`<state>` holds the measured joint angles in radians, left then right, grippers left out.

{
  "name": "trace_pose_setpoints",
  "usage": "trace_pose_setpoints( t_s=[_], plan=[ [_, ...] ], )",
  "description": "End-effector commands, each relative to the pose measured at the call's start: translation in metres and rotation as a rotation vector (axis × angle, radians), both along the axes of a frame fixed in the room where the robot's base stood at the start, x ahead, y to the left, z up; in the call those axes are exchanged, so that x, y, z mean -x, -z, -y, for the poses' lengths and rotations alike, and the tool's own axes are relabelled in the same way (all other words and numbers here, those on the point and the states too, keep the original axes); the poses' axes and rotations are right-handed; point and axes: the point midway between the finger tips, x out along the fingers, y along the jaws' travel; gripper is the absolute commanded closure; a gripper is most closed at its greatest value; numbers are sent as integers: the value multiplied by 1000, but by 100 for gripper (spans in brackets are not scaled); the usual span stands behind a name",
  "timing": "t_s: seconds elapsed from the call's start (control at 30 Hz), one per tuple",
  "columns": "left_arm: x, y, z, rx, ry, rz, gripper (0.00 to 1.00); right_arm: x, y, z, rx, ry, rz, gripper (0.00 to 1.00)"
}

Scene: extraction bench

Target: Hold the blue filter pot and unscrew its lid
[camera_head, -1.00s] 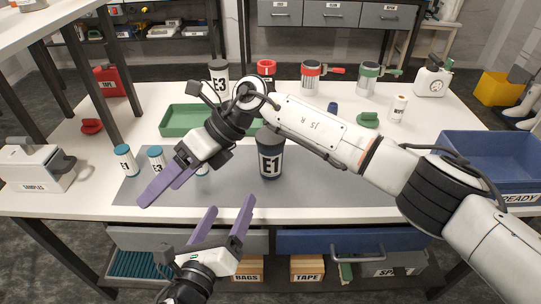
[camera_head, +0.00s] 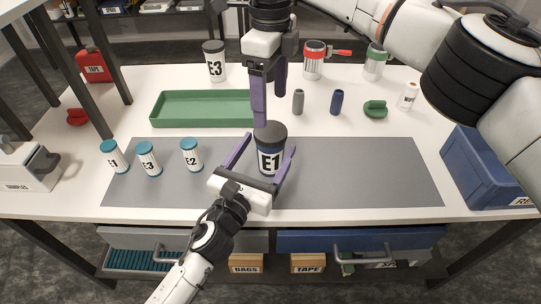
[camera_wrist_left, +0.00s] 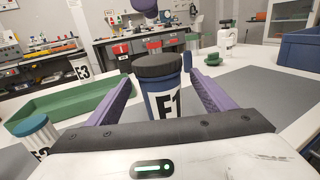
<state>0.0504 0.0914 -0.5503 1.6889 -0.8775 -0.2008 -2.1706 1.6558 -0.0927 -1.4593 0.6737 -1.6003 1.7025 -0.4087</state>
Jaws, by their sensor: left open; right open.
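The blue filter pot (camera_head: 270,160), labelled E1 with a dark lid (camera_head: 269,131), stands upright on the grey mat; it also shows in the left wrist view (camera_wrist_left: 166,104). My left gripper (camera_head: 266,147) is open, with one purple finger on each side of the pot's body. In the left wrist view small gaps seem to remain beside the pot; contact is unclear. My right gripper (camera_head: 269,108) is open, pointing down just above and behind the lid. One of its fingers ends close to the lid; whether it touches cannot be told.
A green tray (camera_head: 190,123) lies behind the mat (camera_head: 370,175). Blue-capped vials (camera_head: 148,160) stand at its left. An E3 jar (camera_head: 215,65), small cylinders (camera_head: 337,102) and a green clamp-like piece (camera_head: 375,109) are farther back. A blue bin (camera_head: 485,170) is at right. The mat's right half is clear.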

Motion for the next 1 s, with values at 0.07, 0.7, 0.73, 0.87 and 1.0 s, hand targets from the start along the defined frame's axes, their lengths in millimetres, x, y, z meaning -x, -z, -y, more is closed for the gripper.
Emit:
trace_pose_setpoints(
  t_s=[0.07, 0.7, 0.73, 0.87, 1.0],
  plan=[
    [-11, -1, 4, 3, -1, 1, 24, 0, 0, 0, -1, 0, -1, 27],
    [-27, 0, 11, 2, -1, -1, 46, 0, 0, -1, -1, 0, -1, 27],
    [-27, 0, 11, 2, -1, -1, 51, 0, 0, -1, -1, 0, -1, 27],
    [-27, 0, 11, 2, -1, -1, 73, 0, 0, 0, -1, 0, -1, 27],
    [-27, 0, 11, 2, -1, -1, 97, 0, 0, 0, -1, 1, -1, 27]
  ],
)
